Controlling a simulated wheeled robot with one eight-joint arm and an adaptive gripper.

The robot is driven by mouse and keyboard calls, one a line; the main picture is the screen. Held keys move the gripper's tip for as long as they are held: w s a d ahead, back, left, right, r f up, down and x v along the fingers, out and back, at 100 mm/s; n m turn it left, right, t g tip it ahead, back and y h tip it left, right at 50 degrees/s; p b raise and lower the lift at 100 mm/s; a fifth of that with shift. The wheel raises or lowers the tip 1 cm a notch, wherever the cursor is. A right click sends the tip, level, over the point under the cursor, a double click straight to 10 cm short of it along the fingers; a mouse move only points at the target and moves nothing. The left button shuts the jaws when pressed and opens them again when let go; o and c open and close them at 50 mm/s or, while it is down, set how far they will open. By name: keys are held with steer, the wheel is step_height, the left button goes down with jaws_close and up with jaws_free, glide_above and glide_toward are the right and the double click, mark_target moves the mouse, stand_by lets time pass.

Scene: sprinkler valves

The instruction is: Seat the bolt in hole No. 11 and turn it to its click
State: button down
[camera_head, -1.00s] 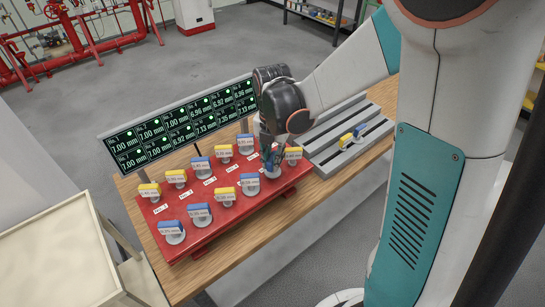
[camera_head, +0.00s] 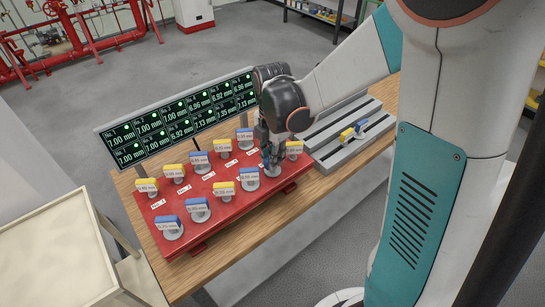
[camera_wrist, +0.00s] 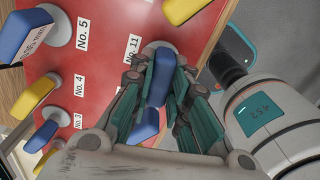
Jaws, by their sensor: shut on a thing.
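My gripper (camera_head: 269,152) is over the right part of the red board (camera_head: 190,185) in the head view. In the wrist view my gripper (camera_wrist: 161,78) is shut on the blue handle of a bolt (camera_wrist: 155,95), with one finger on each side. The bolt's round grey base shows past the fingertips, at the board, right beside the label No. 11 (camera_wrist: 132,48). Whether the base is fully down in the hole is hidden by the handle and fingers.
Several yellow and blue bolts stand on the board, including a yellow bolt (camera_head: 294,148) just right of my gripper and a blue bolt (camera_head: 249,178) to its left. A display panel (camera_head: 180,118) stands behind. A grey slotted rack (camera_head: 335,160) holds a few bolts.

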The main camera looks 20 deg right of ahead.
steer(key=shift+m, duration=1.1)
steer(key=m, duration=0.4)
steer(key=shift+m+b, duration=0.3)
steer(key=c, duration=1.4)
jaws_free()
steer(key=shift+m, duration=0.3)
steer(key=shift+c, duration=0.2)
step_height(320, 180, up, 9)
steer(key=p, duration=0.6)
steer(key=shift+r, duration=0.1)
